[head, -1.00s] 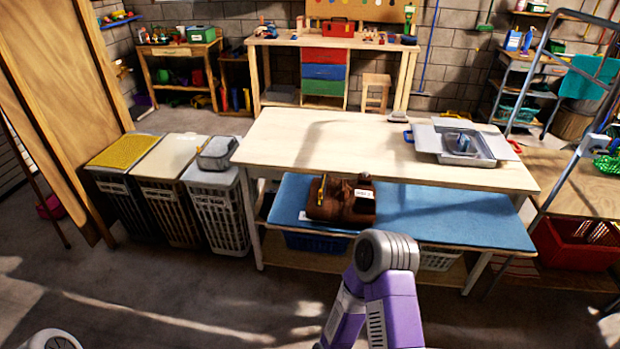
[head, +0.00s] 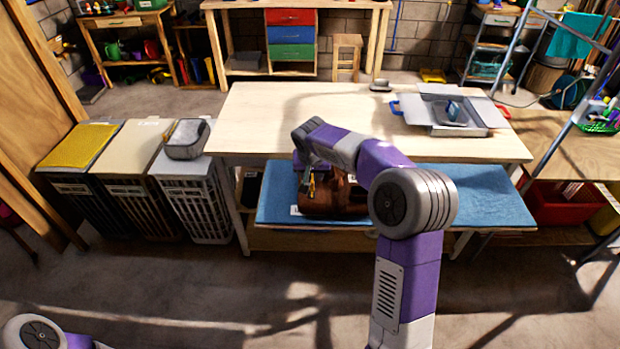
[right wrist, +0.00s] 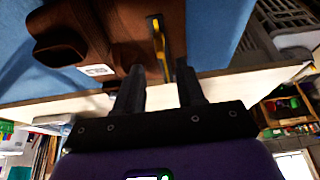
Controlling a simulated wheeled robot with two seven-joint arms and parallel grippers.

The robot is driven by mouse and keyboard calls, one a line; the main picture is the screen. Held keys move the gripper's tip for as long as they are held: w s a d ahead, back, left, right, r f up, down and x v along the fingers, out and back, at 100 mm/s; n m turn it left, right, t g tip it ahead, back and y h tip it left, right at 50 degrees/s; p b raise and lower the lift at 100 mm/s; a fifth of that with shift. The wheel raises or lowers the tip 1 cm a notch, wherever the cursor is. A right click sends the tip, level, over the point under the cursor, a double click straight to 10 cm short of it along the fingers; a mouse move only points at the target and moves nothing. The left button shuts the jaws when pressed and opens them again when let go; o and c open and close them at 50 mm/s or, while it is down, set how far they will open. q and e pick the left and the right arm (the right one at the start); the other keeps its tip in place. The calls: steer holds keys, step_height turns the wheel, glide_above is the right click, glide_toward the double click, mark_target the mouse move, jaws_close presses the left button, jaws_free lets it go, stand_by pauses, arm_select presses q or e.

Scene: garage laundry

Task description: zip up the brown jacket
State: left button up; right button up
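The brown jacket (head: 338,197) lies in a folded heap on the blue mat of the lower shelf, partly hidden behind my right arm. My left gripper is out of view.
The wooden tabletop (head: 300,118) overhangs the blue mat (head: 470,200), leaving limited height. A grey tray (head: 460,118) stands on the tabletop. Laundry hampers (head: 195,200) stand at the left. A red basket (head: 565,205) is at the right. The floor in front is clear.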

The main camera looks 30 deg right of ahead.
mark_target(312, 181)
steer(key=x, duration=0.5)
steer(key=shift+b, duration=0.4)
jaws_close()
stand_by(1.0)
